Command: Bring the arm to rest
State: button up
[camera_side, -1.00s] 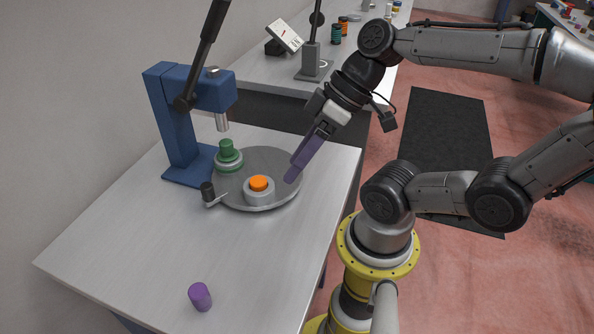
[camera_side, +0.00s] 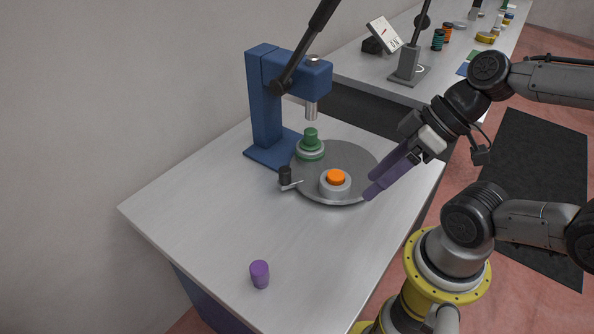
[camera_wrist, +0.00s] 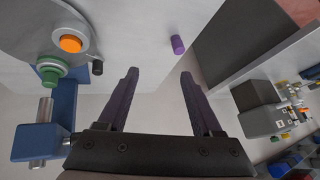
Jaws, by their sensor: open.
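My gripper (camera_side: 369,188) hangs at the right rim of the grey round turntable (camera_side: 352,158) in the side view, its purple fingers pointing down and left. In the wrist view my gripper (camera_wrist: 160,75) shows two fingers wide apart with nothing between them. An orange peg (camera_side: 336,177) sits in a grey ring holder on the near part of the turntable. A green peg (camera_side: 310,137) stands in a green and grey holder on its far left part, close to the press head. Whether my fingertips touch the turntable is unclear.
A blue press (camera_side: 265,105) with a black lever stands behind the turntable. A black-knobbed crank (camera_side: 286,176) sticks out at its left. A purple cylinder (camera_side: 259,274) stands alone near the white table's front edge. A second bench with a lamp (camera_side: 409,70) lies behind.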

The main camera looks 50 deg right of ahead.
jog(key=d+r+m+h, duration=0.2)
jog(key=d+r+h, duration=0.1)
jog(key=d+h, duration=0.1)
jog(key=shift+w+d+r+m, duration=0.2)
jog(key=shift+d+m, duration=0.1)
jog(key=shift+d, duration=0.5)
